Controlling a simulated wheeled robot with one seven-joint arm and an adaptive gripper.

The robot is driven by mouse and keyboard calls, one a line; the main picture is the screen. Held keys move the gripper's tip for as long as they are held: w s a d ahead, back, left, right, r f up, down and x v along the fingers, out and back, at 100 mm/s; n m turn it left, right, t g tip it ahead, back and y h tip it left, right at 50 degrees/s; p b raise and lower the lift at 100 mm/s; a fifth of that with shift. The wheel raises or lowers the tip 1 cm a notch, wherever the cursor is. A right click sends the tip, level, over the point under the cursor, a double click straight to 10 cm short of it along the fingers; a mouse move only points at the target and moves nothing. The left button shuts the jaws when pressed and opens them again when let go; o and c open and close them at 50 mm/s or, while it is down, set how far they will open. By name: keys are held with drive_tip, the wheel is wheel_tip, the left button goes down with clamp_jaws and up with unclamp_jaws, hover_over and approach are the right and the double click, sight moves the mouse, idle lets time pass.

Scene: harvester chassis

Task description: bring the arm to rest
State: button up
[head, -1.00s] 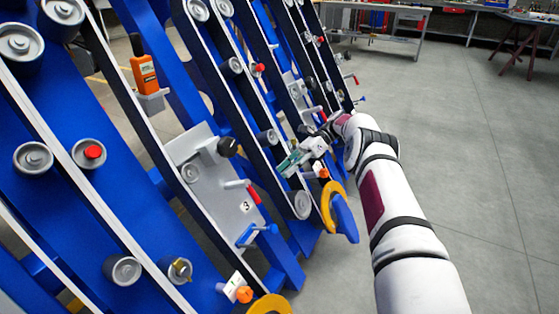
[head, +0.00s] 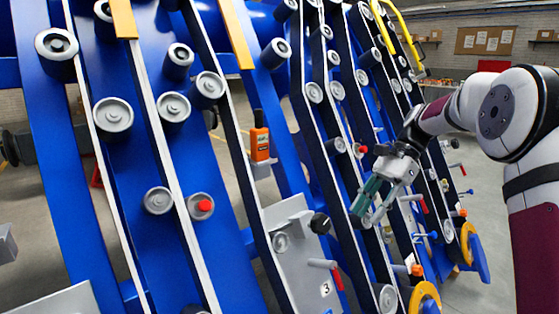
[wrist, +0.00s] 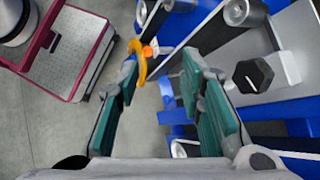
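My gripper (head: 372,198) is at the end of my white and dark red arm, in front of the right half of the blue harvester chassis (head: 265,85). In the wrist view my gripper (wrist: 158,62) has its two green-padded fingers well apart, with nothing between them. The arm is bent, with a large rounded joint at the right edge of the head view. Whether the gripper touches the chassis cannot be told from the head view, but the wrist view shows open space between the fingers.
An orange handheld device (head: 260,143) sits on a small grey bracket. A grey panel (head: 300,258) marked 3 carries a black knob (head: 320,223) and a red-tipped lever (head: 337,278). Belts and rollers cover the chassis. Yellow discs (head: 470,244) stick out low at the right. Grey floor lies beyond.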

drive_tip(key=s+a+r+n+t+h, duration=0.1)
drive_tip(key=s+r+n+h, duration=0.15)
drive_tip(key=s, duration=0.55)
drive_tip(key=s+a+r+n+h, duration=0.1)
drive_tip(key=s+a+r+n, duration=0.15)
drive_tip(key=s, duration=0.45)
drive_tip(key=s+a+r+n+t+h, duration=0.15)
drive_tip(key=s+r, duration=0.25)
drive_tip(key=s, duration=0.4)
drive_tip(key=s+d+f+n+t+h, duration=0.1)
drive_tip(key=s+d+f+n, duration=0.2)
drive_tip(key=s, duration=0.6)
drive_tip(key=s+f+n+t+h, duration=0.1)
drive_tip(key=s+f+n, duration=0.35)
drive_tip(key=s, duration=0.45)
wheel_tip(320, 180, up, 29)
drive_tip(key=t+p, duration=0.3)
drive_tip(key=p, duration=2.4)
drive_tip(key=shift+d+m+t+p, duration=0.3)
drive_tip(key=shift+d+t+p, duration=0.05)
drive_tip(key=shift+d+p, duration=0.05)
